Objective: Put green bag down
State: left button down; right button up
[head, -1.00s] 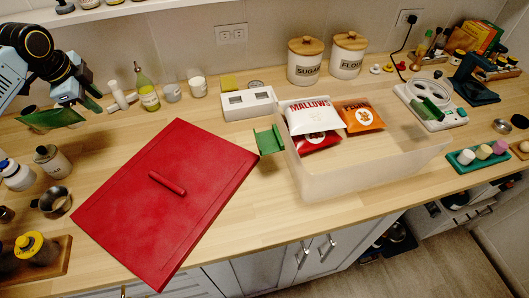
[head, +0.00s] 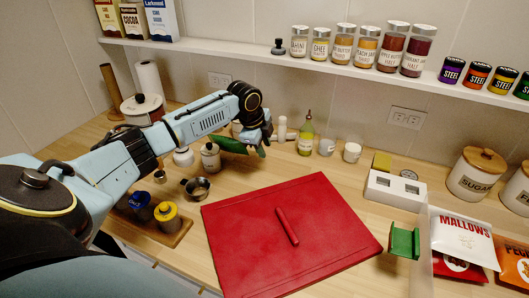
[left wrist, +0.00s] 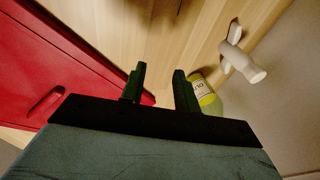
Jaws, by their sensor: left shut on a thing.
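The green bag (head: 235,147) shows in the head view as a dark green, thin shape at the fingers of my left gripper (head: 258,143). My left gripper is shut on it, over the back of the counter behind the red board. The arm hides part of the bag, and I cannot tell whether it touches the counter. In the left wrist view the two dark fingers (left wrist: 160,90) stand a little apart; the bag is not clear there. My right gripper is not in view.
The red board (head: 330,225) lies on the wooden counter. An oil bottle (head: 306,135), white cups (head: 352,152), a small jar (head: 210,157) and a metal pot (head: 196,188) stand around the gripper. A translucent bin (head: 422,255) with packets is at right.

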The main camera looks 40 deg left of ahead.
pick_arm(q)
jog(key=shift+f, duration=1.2)
jog(key=shift+f, duration=0.2)
jog(key=c, duration=1)
grip_release()
jog(key=shift+c, duration=0.2)
jog(key=shift+s+a+r, duration=0.1)
jog(key=shift+r, duration=0.45)
jog(key=v, duration=1.1)
jog(key=shift+r+p, duration=0.15)
jog(key=shift+p, duration=0.15)
